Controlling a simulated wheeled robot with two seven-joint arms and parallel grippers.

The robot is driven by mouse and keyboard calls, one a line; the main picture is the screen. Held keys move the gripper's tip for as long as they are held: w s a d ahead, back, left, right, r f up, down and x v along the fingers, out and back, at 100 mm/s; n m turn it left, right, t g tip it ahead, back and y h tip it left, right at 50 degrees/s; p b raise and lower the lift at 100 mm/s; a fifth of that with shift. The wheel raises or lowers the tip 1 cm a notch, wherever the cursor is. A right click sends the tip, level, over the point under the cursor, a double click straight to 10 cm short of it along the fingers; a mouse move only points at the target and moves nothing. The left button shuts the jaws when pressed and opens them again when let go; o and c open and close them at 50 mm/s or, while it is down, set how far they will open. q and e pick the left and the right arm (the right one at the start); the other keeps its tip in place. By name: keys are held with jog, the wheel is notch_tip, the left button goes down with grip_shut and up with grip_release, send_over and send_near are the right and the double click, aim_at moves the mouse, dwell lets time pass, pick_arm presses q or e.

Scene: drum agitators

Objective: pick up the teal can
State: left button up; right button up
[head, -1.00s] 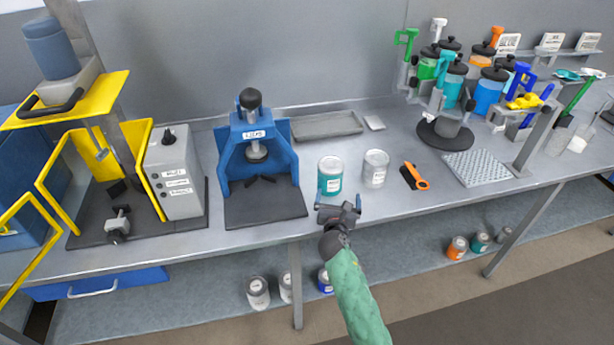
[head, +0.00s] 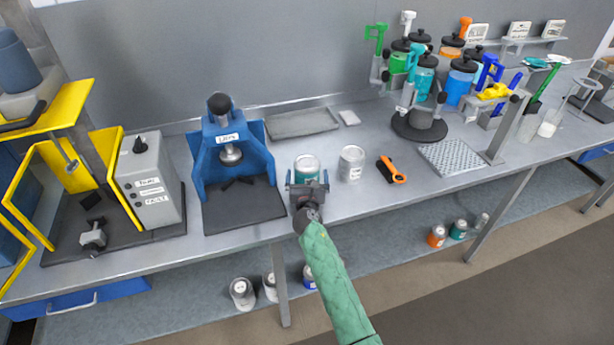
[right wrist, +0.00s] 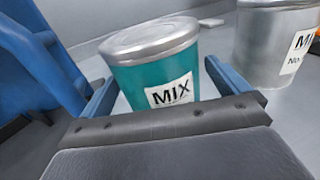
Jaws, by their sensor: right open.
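The teal can (head: 307,166), with a silver lid and a white label, stands upright on the grey bench, right of the blue press. In the right wrist view the teal can (right wrist: 150,82) shows its MIX label and fills the space between the blue fingers. My right gripper (head: 308,186) is open at the near side of the can and hides its lower part in the head view. In the wrist view the right gripper (right wrist: 160,78) has a finger towards each side of the can; contact cannot be told. My left gripper is not in view.
A silver can (head: 351,164) stands close right of the teal can; an orange-and-black brush (head: 391,170) lies further right. The blue press (head: 232,165) is at the left. A grey tray (head: 302,123) lies behind. A rack of coloured jars stands at back right.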

jog(key=shift+w, duration=0.35)
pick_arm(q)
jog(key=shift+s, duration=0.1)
pick_arm(e)
jog(key=shift+c, duration=0.2)
jog(key=c, duration=1.1)
jog(key=shift+c, duration=0.8)
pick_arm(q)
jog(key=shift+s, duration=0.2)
pick_arm(e)
jog(key=shift+r, duration=0.1)
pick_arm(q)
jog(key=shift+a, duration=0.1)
pick_arm(e)
jog(key=shift+r, duration=0.1)
